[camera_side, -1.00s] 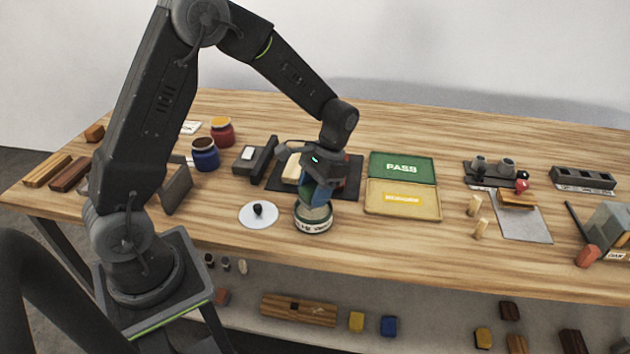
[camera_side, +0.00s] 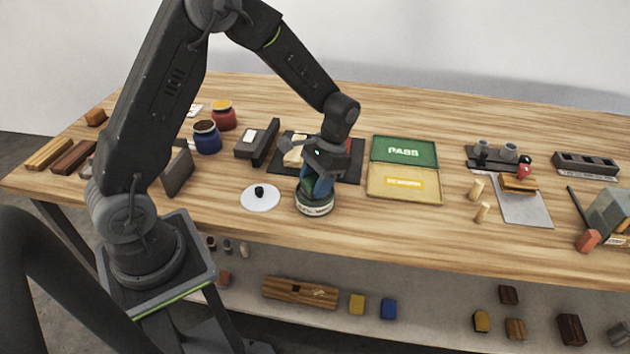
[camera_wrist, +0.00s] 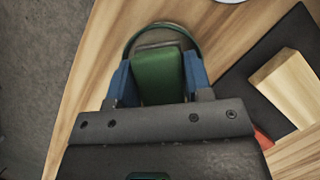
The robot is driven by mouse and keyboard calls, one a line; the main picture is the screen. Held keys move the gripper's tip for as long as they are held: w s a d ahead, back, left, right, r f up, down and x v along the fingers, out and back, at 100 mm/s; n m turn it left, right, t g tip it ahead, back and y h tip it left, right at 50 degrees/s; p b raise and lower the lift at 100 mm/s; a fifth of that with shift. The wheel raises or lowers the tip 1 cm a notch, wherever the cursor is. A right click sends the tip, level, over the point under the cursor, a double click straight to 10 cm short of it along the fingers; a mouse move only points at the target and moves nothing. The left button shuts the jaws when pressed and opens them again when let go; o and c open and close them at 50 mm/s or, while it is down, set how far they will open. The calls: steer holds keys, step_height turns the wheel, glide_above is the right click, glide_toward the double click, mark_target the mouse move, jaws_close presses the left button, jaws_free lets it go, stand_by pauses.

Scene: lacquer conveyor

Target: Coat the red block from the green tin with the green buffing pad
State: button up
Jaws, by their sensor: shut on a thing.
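My gripper (camera_wrist: 160,82) is shut on the green buffing pad (camera_wrist: 161,68), which sits between its blue fingers. The green tin (camera_side: 315,207) stands on the table directly under my gripper. In the wrist view the rim of the tin (camera_wrist: 133,36) curves around the far end of the pad. The pad's lower end is at the tin's mouth; I cannot tell how deep it reaches. A red piece, likely the red block (camera_wrist: 263,139), shows only partly beside my gripper in the wrist view, at the dark mat.
The dark mat (camera_side: 350,172) with a pale wooden block (camera_wrist: 284,86) lies behind the tin. A white disc (camera_side: 270,204) with a black knob is left of it. Green PASS (camera_side: 425,153) and yellow (camera_side: 385,193) trays lie to the right. Blue (camera_side: 208,143) and red (camera_side: 224,120) jars stand back left.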

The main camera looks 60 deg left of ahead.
mark_target(307, 182)
steer(key=shift+f, duration=0.65)
stand_by(1.4)
steer(key=shift+r, duration=3.6)
